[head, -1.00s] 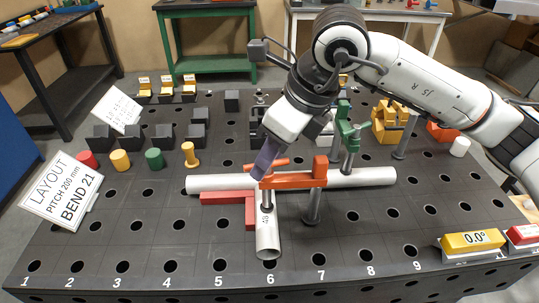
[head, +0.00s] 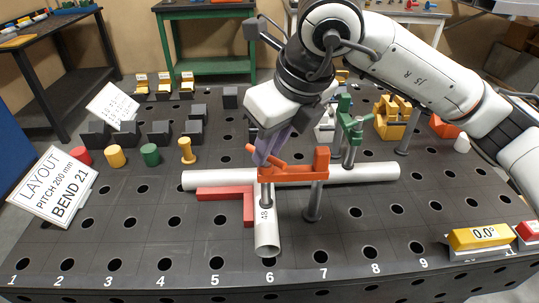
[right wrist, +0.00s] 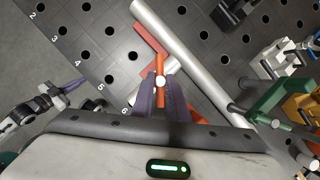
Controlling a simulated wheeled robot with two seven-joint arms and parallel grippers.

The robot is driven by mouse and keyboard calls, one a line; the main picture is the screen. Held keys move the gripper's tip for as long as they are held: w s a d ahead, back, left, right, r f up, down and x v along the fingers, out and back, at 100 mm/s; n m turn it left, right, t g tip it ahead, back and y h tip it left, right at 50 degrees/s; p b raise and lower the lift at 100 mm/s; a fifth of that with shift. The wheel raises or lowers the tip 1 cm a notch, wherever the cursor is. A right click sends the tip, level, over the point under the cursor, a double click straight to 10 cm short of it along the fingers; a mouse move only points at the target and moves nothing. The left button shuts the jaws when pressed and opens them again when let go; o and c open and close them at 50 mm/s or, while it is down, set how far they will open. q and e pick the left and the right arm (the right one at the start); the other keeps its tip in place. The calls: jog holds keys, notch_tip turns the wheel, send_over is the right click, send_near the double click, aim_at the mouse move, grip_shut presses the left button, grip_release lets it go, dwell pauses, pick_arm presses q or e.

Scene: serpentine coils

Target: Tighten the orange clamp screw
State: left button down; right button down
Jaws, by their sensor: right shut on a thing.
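The orange clamp (head: 321,163) spans over a long pale pipe (head: 370,173) and a short pipe stub (head: 266,236) on the dark table. Its screw has an orange cross handle (head: 275,159) at the left end, above the stub. My right gripper (head: 264,157) reaches down from above with purple fingers shut on this handle. In the right wrist view the fingers (right wrist: 160,92) flank the orange bar (right wrist: 160,62), with a pale round screw top (right wrist: 160,81) between them. My left gripper (right wrist: 72,87) shows only at the left of the right wrist view; its jaw opening is unclear.
A red angle piece (head: 225,193) lies by the pipes. A green clamp (head: 350,128) and yellow blocks (head: 393,118) stand behind right. A yellow 0.0° readout (head: 480,236) sits front right. The holed table is clear at front left.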

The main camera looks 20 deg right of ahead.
jog(key=shift+s+a+f+m+h+b, duration=0.1)
jog(key=shift+a+f+m+h+b, duration=0.25)
jog(key=shift+m+b, duration=0.5)
jog(key=shift+r+m+t, duration=0.1)
jog(key=shift+m+t, duration=0.2)
jog(key=shift+m, duration=0.25)
jog(key=m+h+b, duration=0.1)
jog(key=m+b, duration=0.1)
jog(key=m, duration=0.1)
jog(key=shift+a+r+h, duration=0.1)
jog(key=shift+r+h, duration=0.05)
jog(key=shift+h, duration=0.2)
pick_arm(q)
jog(key=shift+w+d+f, duration=0.1)
jog(key=shift+d+f, duration=0.2)
jog(key=shift+f, duration=0.45)
jog(key=shift+w+d+f, duration=0.1)
jog(key=shift+d+f, duration=0.15)
jog(key=shift+f, duration=0.5)
pick_arm(e)
jog(key=shift+m+h, duration=0.4)
jog(key=shift+m, duration=0.9)
jog(key=shift+r, duration=0.1)
